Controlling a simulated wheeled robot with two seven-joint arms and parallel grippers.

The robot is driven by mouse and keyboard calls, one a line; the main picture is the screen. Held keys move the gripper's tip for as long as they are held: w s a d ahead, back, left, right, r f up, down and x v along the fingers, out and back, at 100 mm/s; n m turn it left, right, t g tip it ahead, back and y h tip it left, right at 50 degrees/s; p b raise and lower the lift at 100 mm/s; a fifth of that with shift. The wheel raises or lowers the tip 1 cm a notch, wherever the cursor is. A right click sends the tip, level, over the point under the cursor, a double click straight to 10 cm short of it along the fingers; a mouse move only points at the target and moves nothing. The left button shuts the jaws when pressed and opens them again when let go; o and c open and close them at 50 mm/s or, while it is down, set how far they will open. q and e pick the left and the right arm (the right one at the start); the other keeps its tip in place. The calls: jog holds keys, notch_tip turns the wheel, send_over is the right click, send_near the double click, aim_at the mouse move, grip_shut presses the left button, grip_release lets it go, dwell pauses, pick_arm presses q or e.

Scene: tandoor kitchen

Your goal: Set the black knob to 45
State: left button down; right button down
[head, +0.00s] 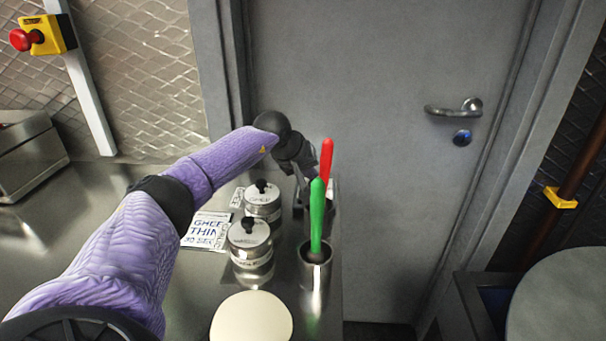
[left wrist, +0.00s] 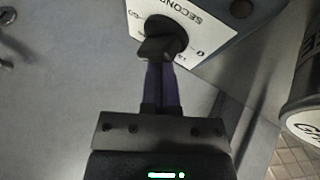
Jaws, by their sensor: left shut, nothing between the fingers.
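The black knob (left wrist: 163,40) sits on a white dial face (left wrist: 205,22) printed "SECONDS" in the left wrist view. Only some of its scale marks show, and I cannot read its setting. My left gripper (left wrist: 161,66) is shut and empty, its fingertips at the knob's near edge; I cannot tell whether they touch it. In the head view my left gripper (head: 303,186) is beyond the metal canisters, and the knob is hidden there. My right gripper is not in view.
Two lidded canisters (head: 250,262) (head: 264,208) stand close to my left arm. A grey door (head: 385,190) is behind.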

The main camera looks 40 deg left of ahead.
pick_arm(q)
jog(key=shift+s+d+p, duration=0.2)
jog(key=shift+d+p, duration=0.1)
jog(key=shift+p, duration=0.1)
jog(key=shift+d+f, duration=0.1)
jog(key=shift+f, duration=0.05)
jog(key=shift+s, duration=0.1)
